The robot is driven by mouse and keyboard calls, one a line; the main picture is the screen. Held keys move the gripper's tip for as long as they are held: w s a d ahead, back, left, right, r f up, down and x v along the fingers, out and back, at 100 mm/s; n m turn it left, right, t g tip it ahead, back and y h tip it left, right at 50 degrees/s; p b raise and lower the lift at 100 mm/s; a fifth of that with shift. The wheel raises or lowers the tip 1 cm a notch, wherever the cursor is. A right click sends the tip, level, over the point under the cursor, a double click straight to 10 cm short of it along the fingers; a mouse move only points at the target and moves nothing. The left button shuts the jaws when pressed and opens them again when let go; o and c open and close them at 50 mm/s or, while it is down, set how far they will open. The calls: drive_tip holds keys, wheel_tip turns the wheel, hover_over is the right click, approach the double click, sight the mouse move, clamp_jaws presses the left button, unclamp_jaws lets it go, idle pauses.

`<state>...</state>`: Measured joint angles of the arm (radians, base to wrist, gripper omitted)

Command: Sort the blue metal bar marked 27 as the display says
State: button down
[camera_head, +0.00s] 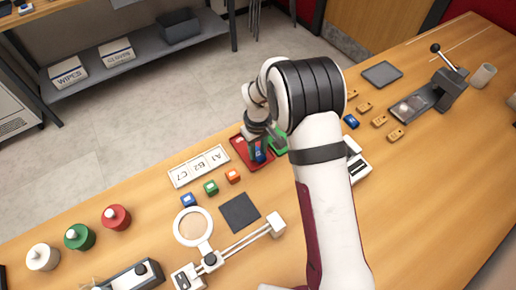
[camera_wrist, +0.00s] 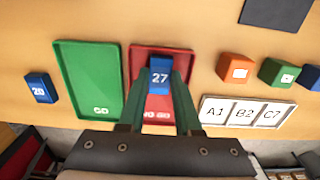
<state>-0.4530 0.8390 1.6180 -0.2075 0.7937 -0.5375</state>
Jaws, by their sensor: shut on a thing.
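The blue metal bar marked 27 (camera_wrist: 160,76) is between the fingertips of my gripper (camera_wrist: 160,88), which is shut on it. In the wrist view the bar is over the red tray (camera_wrist: 140,56), marked NO GO; I cannot tell whether it touches the tray floor. In the head view the bar (camera_head: 260,156) shows beside my gripper at the red tray (camera_head: 238,150). The green tray marked GO (camera_wrist: 90,80) lies just left of the red one in the wrist view and is empty. No display reading is legible.
A blue bar marked 20 (camera_wrist: 40,88) lies beyond the green tray. A card marked A1, B2, C7 (camera_head: 198,168) and orange, green and blue blocks (camera_head: 211,187) are near the red tray. A magnifier (camera_head: 193,226) and several brass-coloured pieces (camera_head: 379,121) stand farther off.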

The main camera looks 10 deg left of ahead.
drive_tip(key=shift+f, duration=0.3)
idle(0.4)
drive_tip(key=c, duration=0.5)
unclamp_jaws()
wheel_tip(320, 180, up, 16)
drive_tip(key=shift+f, duration=0.1)
